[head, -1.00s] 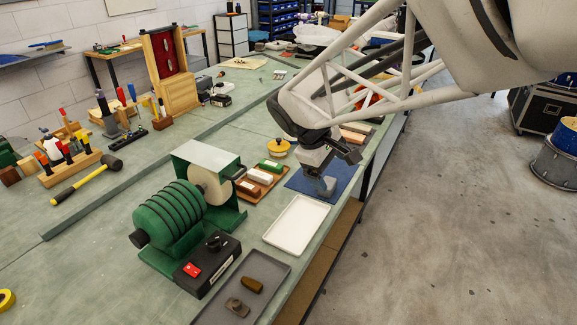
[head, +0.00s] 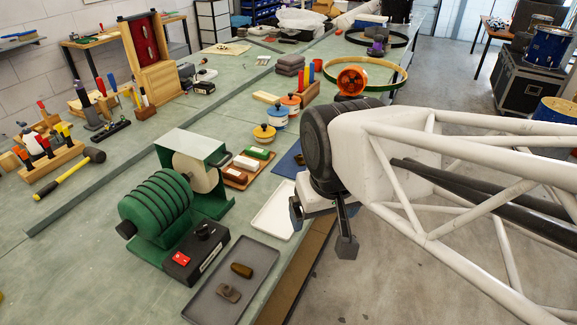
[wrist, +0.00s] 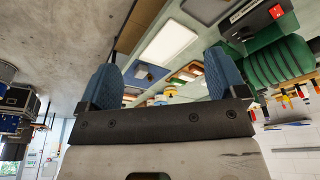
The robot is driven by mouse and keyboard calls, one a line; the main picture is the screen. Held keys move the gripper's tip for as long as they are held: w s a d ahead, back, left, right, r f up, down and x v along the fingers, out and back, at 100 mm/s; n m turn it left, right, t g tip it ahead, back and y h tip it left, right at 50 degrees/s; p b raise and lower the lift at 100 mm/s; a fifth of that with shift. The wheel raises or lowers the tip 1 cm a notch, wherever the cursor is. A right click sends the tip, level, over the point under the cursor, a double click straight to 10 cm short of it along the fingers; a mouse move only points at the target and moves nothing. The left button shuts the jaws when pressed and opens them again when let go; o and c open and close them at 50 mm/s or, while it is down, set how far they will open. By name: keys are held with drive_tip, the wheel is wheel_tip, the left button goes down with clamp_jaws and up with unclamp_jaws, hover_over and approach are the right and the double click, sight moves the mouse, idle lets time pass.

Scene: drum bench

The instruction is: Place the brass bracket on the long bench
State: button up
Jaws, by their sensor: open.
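The long bench (head: 130,240) has a pale green top and runs from the near left to the far back. A grey tray (head: 203,310) lies at its near edge. In it, a small dull brown piece with a raised middle (head: 229,293) looks like the brass bracket, though its metal is hard to tell. A darker brown rounded block (head: 241,270) lies beside it. My gripper (head: 320,230) is open and empty, off the bench's right edge above the floor, apart from the tray. In the wrist view its two blue-padded fingers (wrist: 160,82) stand wide apart with nothing between them.
A white empty tray (head: 272,212) lies beyond the grey tray. A green drum-like machine (head: 157,208) with a black switch box (head: 200,250) stands left of the trays. A wooden tray of coloured blocks (head: 235,180) and lidded pots (head: 264,138) stand farther back.

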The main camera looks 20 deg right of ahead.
drive_tip(key=shift+c, duration=0.4)
drive_tip(key=shift+c, duration=0.9)
drive_tip(key=shift+w, duration=0.15)
